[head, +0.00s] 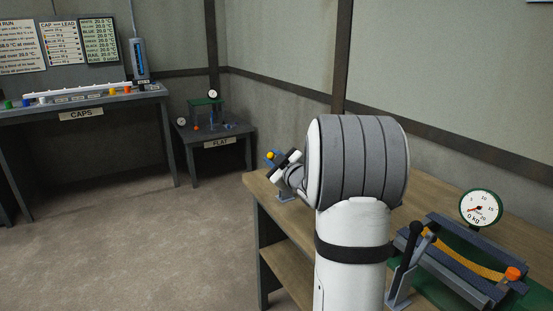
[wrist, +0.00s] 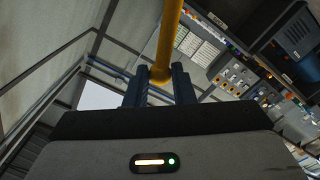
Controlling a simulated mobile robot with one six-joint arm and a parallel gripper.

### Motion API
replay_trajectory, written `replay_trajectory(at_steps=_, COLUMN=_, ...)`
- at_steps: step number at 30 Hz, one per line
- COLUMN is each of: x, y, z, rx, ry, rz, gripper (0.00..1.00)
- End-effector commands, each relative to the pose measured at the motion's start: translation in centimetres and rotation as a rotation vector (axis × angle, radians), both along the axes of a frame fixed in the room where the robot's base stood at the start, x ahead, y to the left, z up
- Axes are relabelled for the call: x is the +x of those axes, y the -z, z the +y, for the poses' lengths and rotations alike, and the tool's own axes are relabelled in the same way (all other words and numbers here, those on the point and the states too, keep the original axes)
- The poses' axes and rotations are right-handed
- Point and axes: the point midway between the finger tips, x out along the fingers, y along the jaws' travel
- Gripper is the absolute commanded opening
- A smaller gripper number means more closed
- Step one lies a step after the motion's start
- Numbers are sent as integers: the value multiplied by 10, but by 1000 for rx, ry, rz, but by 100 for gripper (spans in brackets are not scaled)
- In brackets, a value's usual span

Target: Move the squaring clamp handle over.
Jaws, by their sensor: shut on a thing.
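My gripper (head: 276,157) is at the far left end of the wooden bench in the head view, beyond my arm. In the wrist view the two blue fingers of my gripper (wrist: 158,88) are closed around the lower end of a yellow handle (wrist: 168,40). The handle rises out of the top of that picture. It looks like the squaring clamp handle; its pivot and most of the clamp are hidden by my arm.
On the bench (head: 283,236) at right stands a fixture with a black-gripped lever (head: 413,242), yellow webbing (head: 465,262), an orange knob (head: 513,273) and a dial gauge (head: 481,208) reading 0 kg. The CAPS table (head: 80,101) and FLAT table (head: 218,142) stand behind. Floor at left is clear.

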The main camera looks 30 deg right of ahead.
Motion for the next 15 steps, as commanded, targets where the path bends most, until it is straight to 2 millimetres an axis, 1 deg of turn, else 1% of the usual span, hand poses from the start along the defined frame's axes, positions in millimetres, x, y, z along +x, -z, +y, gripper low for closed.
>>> replay_trajectory(at_steps=12, x=1, y=-8, z=-28, rx=0, ry=5, rz=0, gripper=10)
replay_trajectory(at_steps=15, x=1, y=-9, z=-31, rx=-2, ry=4, rz=0, gripper=10)
